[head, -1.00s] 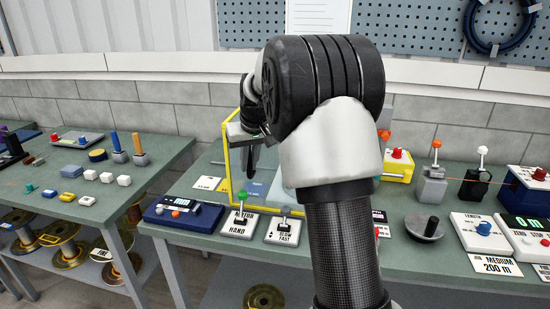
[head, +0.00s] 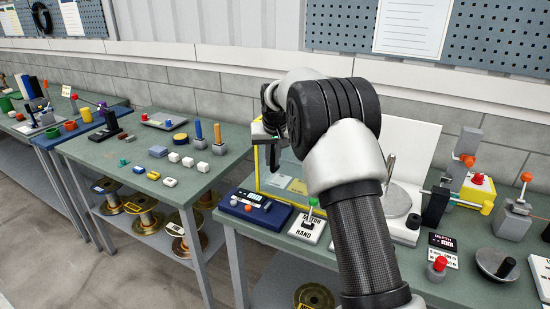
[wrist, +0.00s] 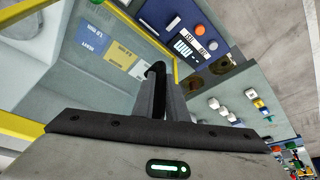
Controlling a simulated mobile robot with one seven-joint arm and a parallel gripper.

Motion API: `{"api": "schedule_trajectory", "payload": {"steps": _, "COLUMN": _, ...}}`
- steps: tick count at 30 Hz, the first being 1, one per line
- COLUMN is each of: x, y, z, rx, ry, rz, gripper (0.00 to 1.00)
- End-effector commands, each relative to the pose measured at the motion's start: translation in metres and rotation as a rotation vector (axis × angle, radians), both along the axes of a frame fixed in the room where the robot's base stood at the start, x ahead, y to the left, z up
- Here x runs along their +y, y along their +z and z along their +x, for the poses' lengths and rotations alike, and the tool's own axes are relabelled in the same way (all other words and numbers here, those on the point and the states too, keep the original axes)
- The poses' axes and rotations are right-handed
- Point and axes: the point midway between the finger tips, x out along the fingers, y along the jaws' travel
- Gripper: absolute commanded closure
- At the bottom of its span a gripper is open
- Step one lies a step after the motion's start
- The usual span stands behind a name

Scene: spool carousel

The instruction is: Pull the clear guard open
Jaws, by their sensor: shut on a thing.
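The clear guard is a see-through panel with a yellow frame (head: 257,165), standing on the right-hand bench in the head view. Its pane (wrist: 85,85) and yellow edges fill the left of the wrist view. My gripper (head: 270,125) is at the guard's upper part, partly hidden by my arm. In the wrist view my gripper (wrist: 158,100) is shut on a black hooked handle (wrist: 155,72) beside the pane. How the handle joins the guard is not clear.
A dark blue box (head: 250,209) with buttons and a motor switch plate (head: 305,229) lie in front of the guard. A white machine with a grey disc (head: 397,200) stands to its right. A gap separates this bench from the left bench (head: 110,165).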

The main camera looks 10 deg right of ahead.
Motion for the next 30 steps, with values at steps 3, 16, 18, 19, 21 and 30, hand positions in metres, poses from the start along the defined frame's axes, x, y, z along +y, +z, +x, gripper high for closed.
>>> {"api": "schedule_trajectory", "payload": {"steps": 3, "x": 0.000, "y": 0.001, "z": 0.000, "rx": -0.003, "ry": 0.001, "rz": 0.001, "gripper": 1.00}}
{"api": "schedule_trajectory", "payload": {"steps": 16, "x": -0.001, "y": 0.000, "z": 0.000, "rx": -0.001, "ry": 0.000, "rz": 0.000, "gripper": 0.69}}
{"api": "schedule_trajectory", "payload": {"steps": 18, "x": -0.001, "y": 0.001, "z": 0.000, "rx": -0.001, "ry": 0.000, "rz": 0.000, "gripper": 0.69}}
{"api": "schedule_trajectory", "payload": {"steps": 19, "x": -0.001, "y": 0.002, "z": -0.001, "rx": -0.002, "ry": 0.000, "rz": 0.000, "gripper": 0.69}}
{"api": "schedule_trajectory", "payload": {"steps": 21, "x": 0.000, "y": 0.008, "z": -0.002, "rx": -0.003, "ry": 0.000, "rz": 0.000, "gripper": 0.69}}
{"api": "schedule_trajectory", "payload": {"steps": 30, "x": -0.001, "y": 0.065, "z": -0.026, "rx": -0.006, "ry": 0.001, "rz": 0.000, "gripper": 0.69}}
